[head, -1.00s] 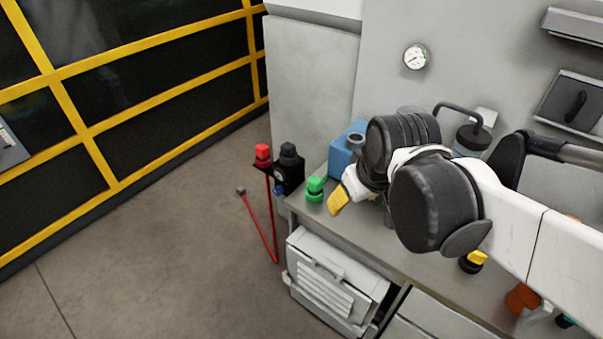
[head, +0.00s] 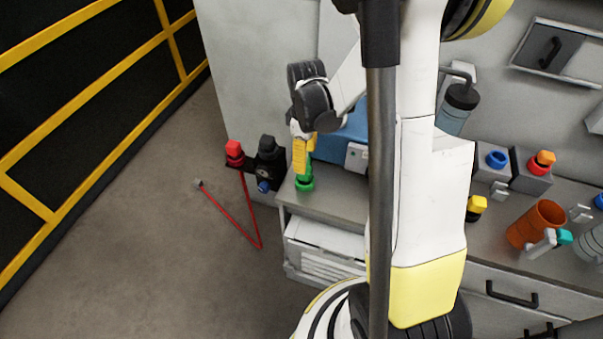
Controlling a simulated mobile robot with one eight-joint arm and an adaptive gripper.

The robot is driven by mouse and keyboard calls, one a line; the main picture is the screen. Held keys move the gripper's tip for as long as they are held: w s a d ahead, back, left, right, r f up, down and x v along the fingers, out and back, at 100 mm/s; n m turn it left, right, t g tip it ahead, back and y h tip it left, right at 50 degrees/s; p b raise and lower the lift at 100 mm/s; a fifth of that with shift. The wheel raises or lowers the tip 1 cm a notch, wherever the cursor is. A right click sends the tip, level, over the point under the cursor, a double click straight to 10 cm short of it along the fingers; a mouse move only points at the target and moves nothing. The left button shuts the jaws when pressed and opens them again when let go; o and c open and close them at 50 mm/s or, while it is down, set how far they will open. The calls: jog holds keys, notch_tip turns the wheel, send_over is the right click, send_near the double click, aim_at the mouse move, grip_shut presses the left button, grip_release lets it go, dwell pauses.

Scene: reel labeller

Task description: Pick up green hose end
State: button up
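The green hose end (head: 304,182) stands on the left end of the grey counter, near its front corner. My gripper (head: 301,172), with yellow fingers, points down right at it, and the fingers cover part of its upper body. Green shows below the fingers and a little beside them at the right. I see the fingers nearly edge-on, so I cannot tell whether they are open or closed on it.
A red-capped fitting (head: 235,152) and a black one (head: 267,148) stand just left of the counter (head: 335,207). A blue box (head: 340,142) is behind my gripper. An orange cup (head: 536,222) stands at right.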

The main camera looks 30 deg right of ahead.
aim_at(305, 176)
jog(key=f+b, duration=0.1)
jog(key=f, duration=0.2)
jog(key=f+b, duration=0.1)
jog(key=f, duration=0.2)
jog(key=shift+s+a+f, duration=0.15)
jog(key=shift+s, duration=0.05)
grip_shut()
